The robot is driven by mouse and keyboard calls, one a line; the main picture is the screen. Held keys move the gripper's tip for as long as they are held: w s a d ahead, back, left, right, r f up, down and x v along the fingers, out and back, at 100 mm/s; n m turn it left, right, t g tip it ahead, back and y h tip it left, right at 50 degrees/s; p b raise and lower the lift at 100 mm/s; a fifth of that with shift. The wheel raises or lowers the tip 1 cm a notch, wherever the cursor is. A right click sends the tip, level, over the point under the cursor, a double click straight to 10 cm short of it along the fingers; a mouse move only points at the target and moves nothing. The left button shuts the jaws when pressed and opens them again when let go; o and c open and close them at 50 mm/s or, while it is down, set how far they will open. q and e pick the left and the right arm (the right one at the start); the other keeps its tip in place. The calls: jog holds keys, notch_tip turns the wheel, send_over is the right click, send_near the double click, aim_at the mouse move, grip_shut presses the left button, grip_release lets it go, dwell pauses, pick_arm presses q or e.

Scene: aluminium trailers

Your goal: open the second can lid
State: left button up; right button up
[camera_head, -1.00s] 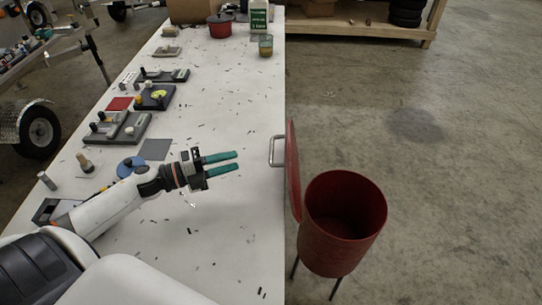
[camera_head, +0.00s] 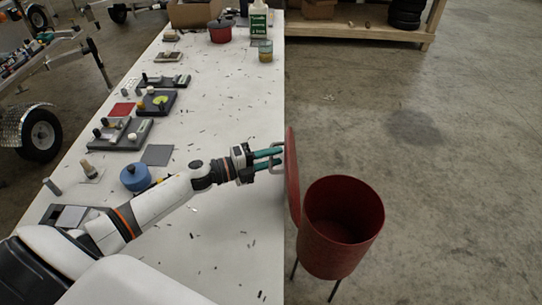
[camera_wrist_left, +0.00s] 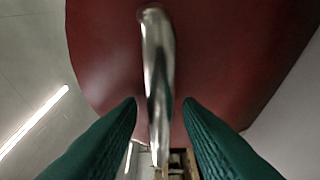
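A red can (camera_head: 342,230) stands on thin legs beside the table, its mouth open and its inside visible. Its red lid (camera_head: 292,175) stands upright on edge at the can's left side, next to the table edge. The lid's metal handle (camera_head: 279,157) faces left, toward the table. My left gripper (camera_head: 270,158) is at the handle. In the left wrist view the handle (camera_wrist_left: 158,75) runs between two green fingers, which are apart, with the red lid (camera_wrist_left: 220,50) behind it. Gaps show between handle and fingers. My right gripper is not in view.
The long white table (camera_head: 220,110) carries several small boards, a blue round container (camera_head: 134,178), a red pot (camera_head: 220,31) and a jar (camera_head: 265,52). The floor (camera_head: 440,180) right of the can is clear. A wooden shelf (camera_head: 370,35) stands at the back.

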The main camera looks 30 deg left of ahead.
aim_at(289, 155)
pick_arm(q)
grip_shut()
jog(key=shift+d+r, duration=0.1)
jog(key=shift+r, duration=0.05)
jog(key=d+p, duration=0.1)
jog(key=w+d+r+p, duration=0.1)
jog(key=p, duration=0.1)
jog(key=d+p, duration=0.1)
jog(key=shift+w+d+r+m+g+y+p, duration=0.15)
jog(key=shift+w+m+g+y+p, duration=0.15)
jog(key=shift+g+y, duration=0.1)
jog(key=shift+w+d, duration=0.2)
jog(key=shift+d, duration=0.3)
grip_release()
jog(key=shift+a, duration=0.1)
